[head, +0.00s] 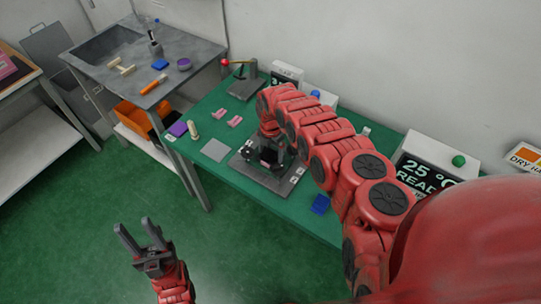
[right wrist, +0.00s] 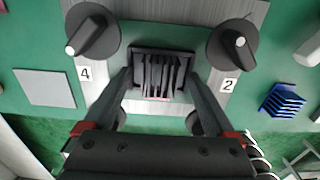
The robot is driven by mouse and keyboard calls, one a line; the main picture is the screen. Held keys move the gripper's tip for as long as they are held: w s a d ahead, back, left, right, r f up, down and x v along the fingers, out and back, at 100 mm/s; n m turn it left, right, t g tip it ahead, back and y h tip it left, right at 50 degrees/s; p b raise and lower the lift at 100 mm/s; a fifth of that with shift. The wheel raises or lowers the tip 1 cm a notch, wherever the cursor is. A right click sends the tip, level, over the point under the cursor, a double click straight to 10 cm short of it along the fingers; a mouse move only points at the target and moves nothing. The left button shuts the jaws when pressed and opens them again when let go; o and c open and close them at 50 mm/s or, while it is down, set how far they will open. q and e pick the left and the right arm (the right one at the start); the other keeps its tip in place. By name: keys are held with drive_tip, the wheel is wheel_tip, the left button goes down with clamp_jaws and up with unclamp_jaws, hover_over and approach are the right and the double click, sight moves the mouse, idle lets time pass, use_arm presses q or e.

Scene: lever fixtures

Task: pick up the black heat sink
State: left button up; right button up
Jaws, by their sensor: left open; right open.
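The black heat sink (right wrist: 162,73) has upright fins and sits on a grey metal fixture between two black knobs, labelled 4 and 2. In the right wrist view my right gripper (right wrist: 161,84) is open, with one finger at each side of the heat sink; I cannot tell whether they touch it. My left gripper (head: 137,236) is open and empty, over the green floor away from the table.
A blue heat sink (right wrist: 284,100) lies right of the fixture, and a flat grey square (right wrist: 45,88) lies left of it. The left knob (right wrist: 92,34) and right knob (right wrist: 233,44) stand close to my fingers. A display box (head: 431,167) stands at the wall.

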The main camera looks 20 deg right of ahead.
clamp_jaws()
idle(0.3)
drive_tip(key=shift+r, duration=0.1)
